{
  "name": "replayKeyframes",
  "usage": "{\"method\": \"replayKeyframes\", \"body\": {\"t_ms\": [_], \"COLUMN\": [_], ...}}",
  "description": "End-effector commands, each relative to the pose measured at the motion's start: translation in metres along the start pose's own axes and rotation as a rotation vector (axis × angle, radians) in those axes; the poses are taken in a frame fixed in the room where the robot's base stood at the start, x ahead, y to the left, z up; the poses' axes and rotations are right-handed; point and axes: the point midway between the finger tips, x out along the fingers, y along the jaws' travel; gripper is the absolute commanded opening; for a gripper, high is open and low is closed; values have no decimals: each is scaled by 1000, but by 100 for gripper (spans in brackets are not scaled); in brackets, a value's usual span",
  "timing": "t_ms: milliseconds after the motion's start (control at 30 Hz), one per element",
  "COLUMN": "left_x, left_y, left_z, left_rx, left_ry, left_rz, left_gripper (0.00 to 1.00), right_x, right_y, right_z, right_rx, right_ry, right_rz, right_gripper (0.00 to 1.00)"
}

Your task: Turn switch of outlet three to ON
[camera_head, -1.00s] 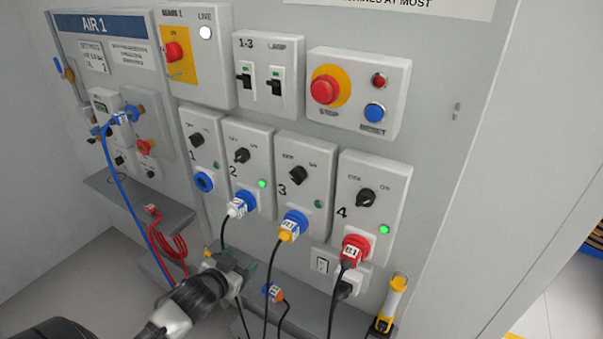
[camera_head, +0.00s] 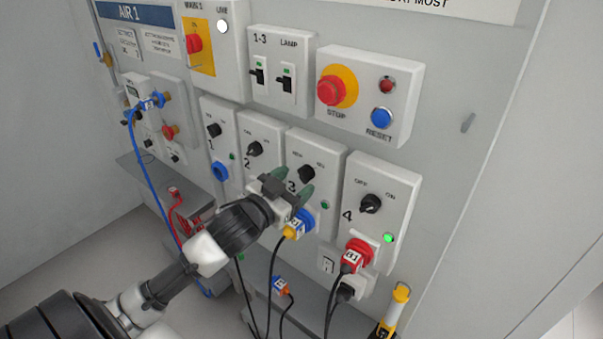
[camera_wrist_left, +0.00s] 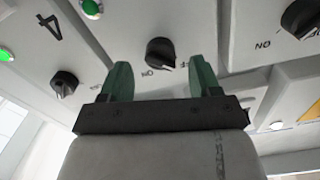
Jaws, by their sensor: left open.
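Outlet three's black rotary switch (camera_head: 306,174) is on a grey panel (camera_head: 325,160), with its lamp (camera_head: 325,205) dark. A blue plug (camera_head: 303,221) with a yellow collar sits in the socket below. My left gripper (camera_head: 294,184) is open in front of this panel, just below and left of the switch. In the left wrist view, which shows the panels upside down, the switch (camera_wrist_left: 160,52) appears between and beyond the two green fingertips (camera_wrist_left: 161,74), apart from them. The pointer's exact setting is hard to read. My right gripper is out of view.
Outlet four (camera_head: 371,204) on the right has a lit green lamp (camera_head: 389,238) and a red plug (camera_head: 356,256). Outlet two's switch (camera_head: 254,149) is to the left. STOP (camera_head: 332,90) and RESET (camera_head: 381,117) buttons are above. Black cables hang below the outlets.

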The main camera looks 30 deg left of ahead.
Motion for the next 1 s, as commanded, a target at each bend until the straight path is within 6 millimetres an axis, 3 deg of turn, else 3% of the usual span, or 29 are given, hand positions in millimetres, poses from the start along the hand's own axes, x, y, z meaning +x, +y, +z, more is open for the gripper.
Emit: {"method": "replayKeyframes", "body": {"t_ms": [200,567,867,1000], "left_x": [24,29,29,29], "left_y": [0,0,0,0], "left_z": [-1,0,0,0], "left_rx": [0,0,0,3], "left_ry": [0,0,0,0], "left_rz": [-1,0,0,0], "left_gripper": [63,63,18,15], "right_x": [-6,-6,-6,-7], "right_y": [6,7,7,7], "right_z": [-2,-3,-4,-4], "right_rx": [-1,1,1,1], "right_ry": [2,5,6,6], "right_rz": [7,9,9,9], "right_gripper": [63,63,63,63]}}
